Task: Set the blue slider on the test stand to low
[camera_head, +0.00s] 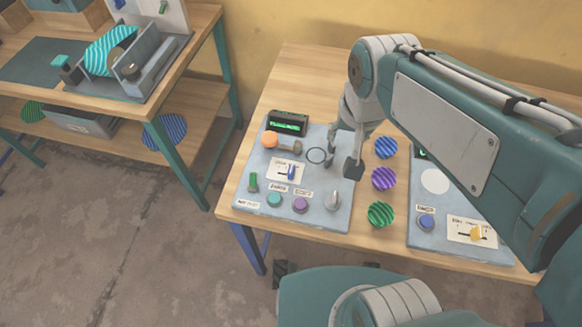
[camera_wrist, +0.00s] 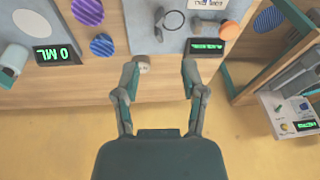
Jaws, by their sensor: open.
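The test stand (camera_head: 318,208) is a grey-blue panel lying on the wooden table. Its blue slider (camera_head: 291,172) is a small upright tab on a white scale plate (camera_head: 277,169) in the panel's left half. The scale's marks are too small to read. My gripper (camera_head: 342,164) is open and empty, above the panel's right side, to the right of the slider and apart from it. In the wrist view my gripper (camera_wrist: 159,72) shows with its fingers spread; the white plate (camera_wrist: 211,3) is cut off at the top edge.
Striped discs (camera_head: 384,179) lie right of the panel. A second panel (camera_head: 448,246) carries a yellow slider (camera_head: 475,234).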

